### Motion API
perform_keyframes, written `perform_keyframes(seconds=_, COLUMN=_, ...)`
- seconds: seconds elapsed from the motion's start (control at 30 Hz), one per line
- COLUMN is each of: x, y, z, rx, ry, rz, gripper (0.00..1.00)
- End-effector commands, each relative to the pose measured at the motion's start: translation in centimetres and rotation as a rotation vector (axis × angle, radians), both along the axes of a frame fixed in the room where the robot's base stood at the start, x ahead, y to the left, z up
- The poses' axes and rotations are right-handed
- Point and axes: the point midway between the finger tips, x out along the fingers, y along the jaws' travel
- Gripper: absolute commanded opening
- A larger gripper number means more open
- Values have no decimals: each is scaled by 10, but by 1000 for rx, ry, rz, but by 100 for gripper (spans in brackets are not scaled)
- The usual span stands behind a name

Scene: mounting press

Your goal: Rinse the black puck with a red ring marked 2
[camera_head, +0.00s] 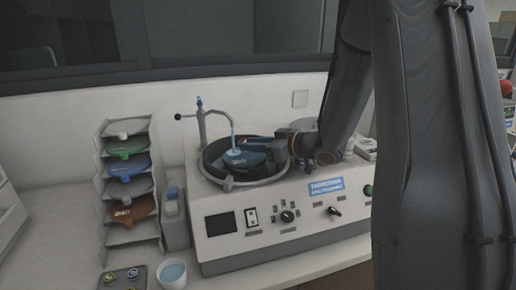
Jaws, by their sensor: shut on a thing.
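My gripper (277,148) reaches in from the right over the round black basin (214,166) of the bench machine. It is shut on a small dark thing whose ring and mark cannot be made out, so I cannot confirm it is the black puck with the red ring. A bent metal tap (202,122) stands at the back of the basin. A pale blue stream (234,139) comes down from its spout to a blue disc (246,158) in the basin, left of my fingers. Whether the stream touches the held thing is not clear.
A rack (109,210) of several coloured discs stands at left. A grey bottle (175,221) and a white cup of blue liquid (172,276) are beside the machine. A dark tray (124,285) with small round pieces lies at front left. My arm hides the right side.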

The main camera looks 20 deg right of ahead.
Motion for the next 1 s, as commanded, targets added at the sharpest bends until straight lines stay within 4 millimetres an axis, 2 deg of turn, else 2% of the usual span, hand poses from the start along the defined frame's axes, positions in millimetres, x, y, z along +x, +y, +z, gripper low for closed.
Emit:
perform_keyframes(seconds=0.2, x=16, y=12, z=-5, rx=-1, ry=0, rz=1, gripper=2)
perform_keyframes(seconds=0.5, x=30, y=21, z=-9, rx=0, ry=0, rz=1, gripper=2)
perform_keyframes(seconds=1.0, x=32, y=23, z=-10, rx=0, ry=0, rz=1, gripper=2)
